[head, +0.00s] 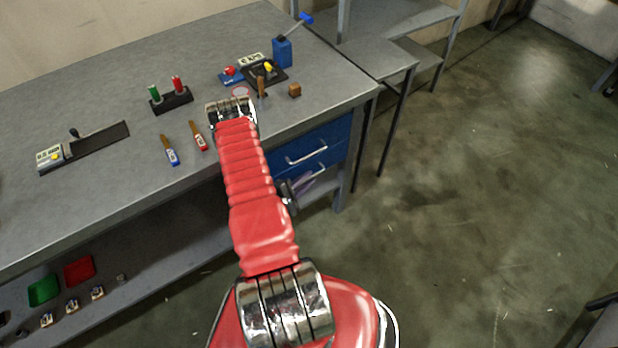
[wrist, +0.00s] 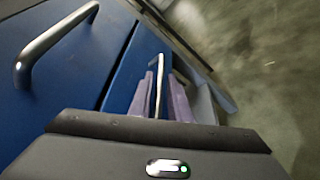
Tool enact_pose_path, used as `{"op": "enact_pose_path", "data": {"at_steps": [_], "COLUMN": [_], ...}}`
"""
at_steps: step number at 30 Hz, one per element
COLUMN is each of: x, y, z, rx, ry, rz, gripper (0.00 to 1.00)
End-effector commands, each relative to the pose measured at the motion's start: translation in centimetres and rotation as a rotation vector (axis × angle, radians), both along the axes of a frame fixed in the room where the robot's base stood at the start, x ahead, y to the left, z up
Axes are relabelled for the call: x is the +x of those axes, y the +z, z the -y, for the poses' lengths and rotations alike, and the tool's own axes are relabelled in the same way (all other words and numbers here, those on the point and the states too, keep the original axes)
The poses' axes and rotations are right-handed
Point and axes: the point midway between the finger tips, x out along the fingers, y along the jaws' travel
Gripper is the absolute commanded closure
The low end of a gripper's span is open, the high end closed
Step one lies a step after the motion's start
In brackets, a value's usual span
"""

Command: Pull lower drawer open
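The lower drawer (head: 334,163) is blue and sits under the bench's right end, partly hidden by my arm and gripper. In the wrist view its blue front (wrist: 134,75) shows with a metal bar handle (wrist: 158,75). My gripper (head: 302,183) is in front of this drawer. In the wrist view my gripper's two purple fingers (wrist: 162,90) stand on either side of the handle, with gaps visible, so it looks open. Contact with the handle cannot be made out. The drawer looks roughly flush with the one above.
The upper blue drawer (head: 322,137) is directly above, with its own handle (head: 306,155), close to my gripper. A bench leg (head: 341,190) stands to the right. The bench top (head: 120,85) holds several tools and devices. The floor (head: 480,190) at right is clear.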

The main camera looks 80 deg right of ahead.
Motion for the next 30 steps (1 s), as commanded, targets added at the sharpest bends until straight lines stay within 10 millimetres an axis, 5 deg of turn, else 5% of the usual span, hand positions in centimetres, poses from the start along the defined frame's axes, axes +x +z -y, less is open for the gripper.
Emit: {"op": "enact_pose_path", "data": {"at_steps": [13, 21, 30], "x": [-0.47, -0.47, -0.5], "y": [-0.26, -0.28, -0.35], "z": [1.12, 1.09, 1.04], "rx": [0.0, 0.001, 0.003], "ry": [0.0, 0.0, 0.0], "rz": [-0.001, -0.001, -0.001], "gripper": [0.83, 1.0, 1.0]}}
